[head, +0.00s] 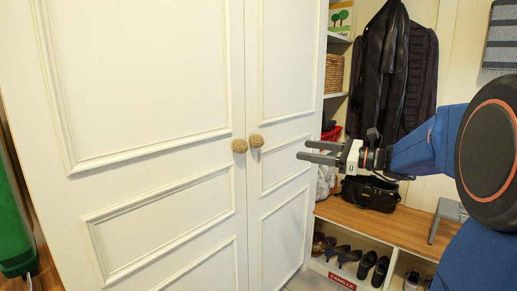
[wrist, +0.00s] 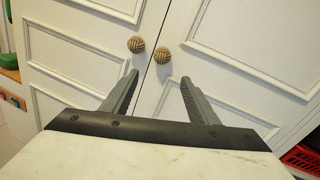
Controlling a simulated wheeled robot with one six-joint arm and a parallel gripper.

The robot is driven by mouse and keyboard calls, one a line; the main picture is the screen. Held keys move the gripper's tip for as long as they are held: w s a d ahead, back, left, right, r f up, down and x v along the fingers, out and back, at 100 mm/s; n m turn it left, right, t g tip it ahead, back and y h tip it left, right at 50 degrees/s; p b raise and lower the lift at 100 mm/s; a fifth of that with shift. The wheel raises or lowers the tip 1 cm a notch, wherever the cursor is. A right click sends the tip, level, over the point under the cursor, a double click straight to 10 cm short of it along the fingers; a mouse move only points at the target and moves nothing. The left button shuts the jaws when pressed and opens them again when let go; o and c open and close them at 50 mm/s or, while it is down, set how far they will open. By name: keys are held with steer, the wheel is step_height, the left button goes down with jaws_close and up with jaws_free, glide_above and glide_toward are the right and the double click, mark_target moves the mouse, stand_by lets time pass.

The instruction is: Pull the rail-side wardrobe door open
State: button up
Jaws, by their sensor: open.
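Two cream panelled wardrobe doors stand shut, meeting at a vertical seam. The left door (head: 145,65) carries a round woven knob (head: 239,146). The right door (head: 285,60), on the side of the hanging coats, carries a matching knob (head: 256,140). The wrist view shows the left knob (wrist: 136,44) and right knob (wrist: 162,55) either side of the seam. My gripper (head: 304,151) is open and empty, to the right of the right knob in the head view. In the wrist view, the right knob appears between and slightly beyond my fingertips (wrist: 160,78), apart from both fingers.
Dark coats (head: 385,70) hang right of the wardrobe, above a wooden bench (head: 395,225) with a dark bag (head: 370,194). Shoe cubbies with several shoes (head: 350,256) lie below. A red basket (wrist: 302,158) is at lower right. A green object (head: 14,215) stands at far left.

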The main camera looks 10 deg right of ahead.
steer(key=x, duration=1.7)
steer(key=shift+w+r, duration=0.25)
